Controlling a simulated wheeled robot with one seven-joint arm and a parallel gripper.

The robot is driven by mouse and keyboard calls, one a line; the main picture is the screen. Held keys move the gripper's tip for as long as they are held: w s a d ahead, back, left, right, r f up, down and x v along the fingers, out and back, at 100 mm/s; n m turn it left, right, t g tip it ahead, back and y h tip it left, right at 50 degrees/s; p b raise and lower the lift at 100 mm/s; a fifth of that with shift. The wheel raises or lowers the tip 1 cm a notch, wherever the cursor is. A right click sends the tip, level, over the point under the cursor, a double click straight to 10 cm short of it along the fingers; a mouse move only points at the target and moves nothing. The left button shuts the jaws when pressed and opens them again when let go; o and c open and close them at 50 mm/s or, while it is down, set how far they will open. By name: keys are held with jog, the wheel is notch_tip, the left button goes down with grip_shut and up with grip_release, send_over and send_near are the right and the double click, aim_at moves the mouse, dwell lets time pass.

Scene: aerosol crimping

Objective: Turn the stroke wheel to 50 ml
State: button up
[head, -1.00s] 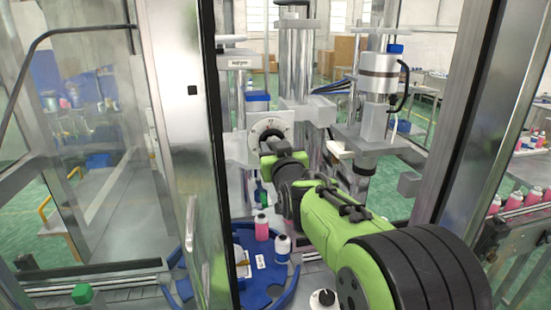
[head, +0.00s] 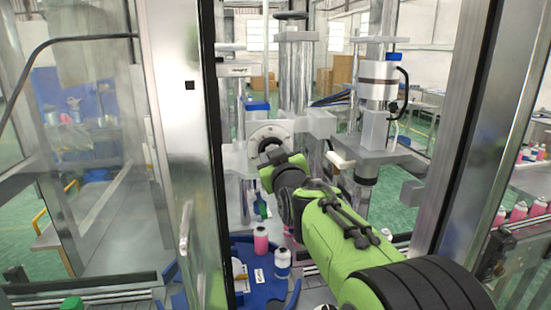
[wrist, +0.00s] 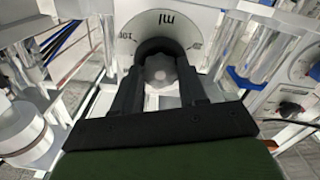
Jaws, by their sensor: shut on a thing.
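The stroke wheel has a pale round dial (head: 284,127) on the machine's front plate, seen in the head view behind my gripper. My gripper (head: 273,153) reaches the dial's centre. The pointer and the exact setting cannot be read.
The open door frame (head: 190,150) stands left of my arm and a metal post (head: 470,130) stands right. A crimping cylinder (head: 376,85) is right of the dial.

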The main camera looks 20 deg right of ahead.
jog(key=o, duration=1.1)
jog(key=shift+c, duration=0.2)
jog(key=s+a+b, duration=0.2)
jog(key=s+a, duration=0.1)
jog(key=s, duration=1.2)
jog(key=shift+s, duration=0.25)
jog(key=shift+a, duration=0.1)
